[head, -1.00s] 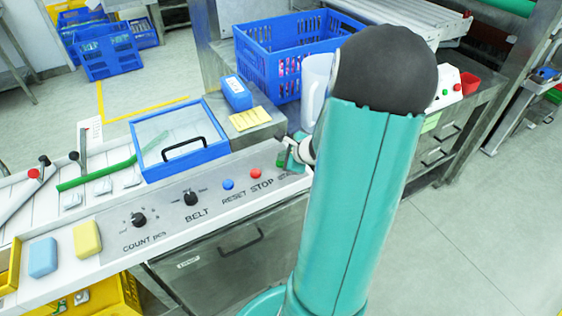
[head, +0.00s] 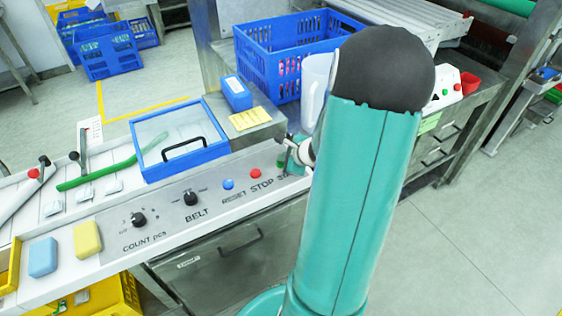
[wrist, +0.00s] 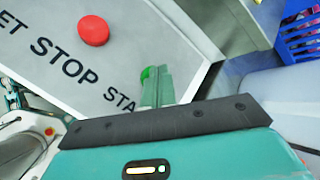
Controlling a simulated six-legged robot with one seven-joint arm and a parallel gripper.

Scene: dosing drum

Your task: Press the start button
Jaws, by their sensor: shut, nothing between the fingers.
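The green start button (wrist: 146,73) shows in the wrist view at the tip of my gripper (wrist: 160,80), beside the panel lettering that begins "STA". My fingers hide part of it. In the head view my gripper (head: 287,156) is at the right end of the grey control panel (head: 215,203), with its tip over the button spot. Only a sliver of green shows there. My gripper is shut and empty. I cannot tell whether the tip touches the button or stands just above it.
The red stop button (head: 255,173) and blue reset button (head: 228,184) sit left of my gripper. Two black knobs, for belt (head: 191,198) and count (head: 138,219), are farther left. A blue-framed lid (head: 182,141), a white jug (head: 315,88) and a blue crate (head: 290,55) stand behind.

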